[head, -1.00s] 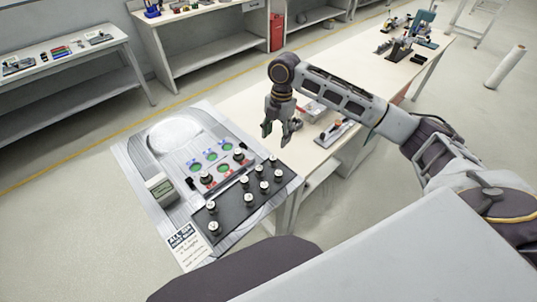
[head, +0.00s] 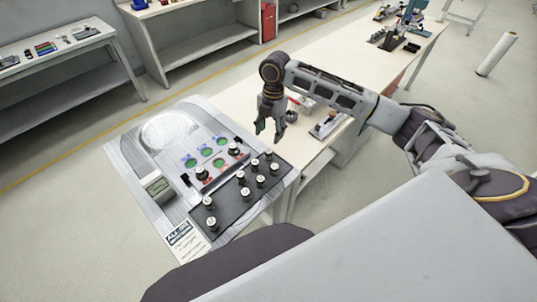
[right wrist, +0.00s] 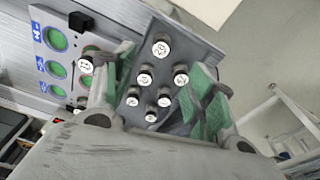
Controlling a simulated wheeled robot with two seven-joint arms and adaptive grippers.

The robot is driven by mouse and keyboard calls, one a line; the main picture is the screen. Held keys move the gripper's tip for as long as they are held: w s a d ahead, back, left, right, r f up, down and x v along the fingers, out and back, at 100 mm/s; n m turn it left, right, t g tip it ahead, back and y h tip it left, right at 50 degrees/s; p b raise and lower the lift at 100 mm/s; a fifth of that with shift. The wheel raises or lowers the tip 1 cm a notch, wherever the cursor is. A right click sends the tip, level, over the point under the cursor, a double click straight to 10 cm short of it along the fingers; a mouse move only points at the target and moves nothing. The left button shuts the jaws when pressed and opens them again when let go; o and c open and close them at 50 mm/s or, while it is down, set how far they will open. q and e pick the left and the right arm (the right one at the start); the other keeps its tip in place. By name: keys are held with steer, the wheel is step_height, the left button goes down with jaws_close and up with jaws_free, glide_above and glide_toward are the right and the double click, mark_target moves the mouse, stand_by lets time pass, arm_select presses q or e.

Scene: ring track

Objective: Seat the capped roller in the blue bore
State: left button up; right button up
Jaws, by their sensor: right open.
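Several dark rollers with white numbered caps stand upright on a black tray (head: 228,213); one is the near roller (head: 211,223). I cannot tell which one the task means. A silver panel (head: 137,163) beside the tray has a row of blue-ringed bores (head: 205,152) with green centres and a red-marked row, where two rollers stand. My right gripper (head: 270,128) is open and empty above the far end of the tray. In the right wrist view, several rollers, such as the one marked 20 (right wrist: 160,47), show beyond its spread green pads. My left gripper is out of view.
A small grey display box (head: 157,187) stands on the panel's left side. A pale workbench (head: 240,103) extends to the back right, with a fixture (head: 328,126) on it behind my gripper. More benches stand at the back left.

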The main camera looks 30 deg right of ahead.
mark_target(269, 151)
steer(key=shift+s+a+f, duration=0.1)
steer(key=shift+a+f, duration=0.05)
steer(key=shift+f, duration=1.3)
steer(key=shift+s+a+f, duration=0.1)
steer(key=shift+f, duration=1.3)
steer(key=shift+f+p, duration=0.55)
steer(key=shift+f, duration=2.05)
jaws_close()
